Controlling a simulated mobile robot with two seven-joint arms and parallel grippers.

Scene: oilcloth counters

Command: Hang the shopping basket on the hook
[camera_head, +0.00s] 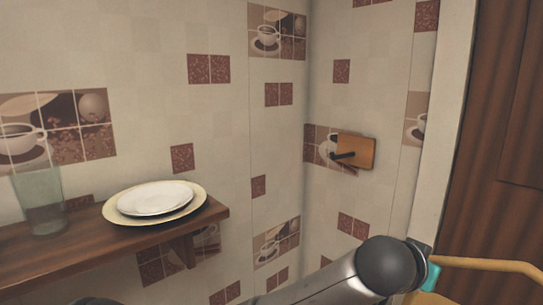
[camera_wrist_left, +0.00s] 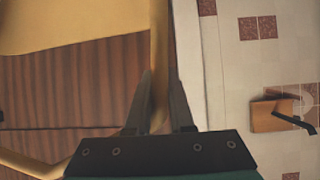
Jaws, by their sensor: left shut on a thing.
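The hook is a dark peg (camera_head: 343,155) on an orange-brown wooden plate (camera_head: 357,151), fixed to the tiled wall right of the corner. In the left wrist view the plate (camera_wrist_left: 270,116) and peg (camera_wrist_left: 292,120) are at the right. The shopping basket shows only in part, as a yellow band (camera_head: 490,264) at the lower right of the head view and a yellow body (camera_wrist_left: 75,22) in the left wrist view. My left gripper (camera_wrist_left: 163,95) is shut on the basket's yellow handle (camera_wrist_left: 158,50). The basket is held apart from the peg. My right gripper is out of view.
A wooden shelf (camera_head: 95,250) on the left wall carries stacked plates (camera_head: 155,198) and a clear glass (camera_head: 40,200). A brown wooden door or panel (camera_head: 500,130) stands at the right, beside a pale wall edge (camera_head: 445,130). The wall around the peg is clear.

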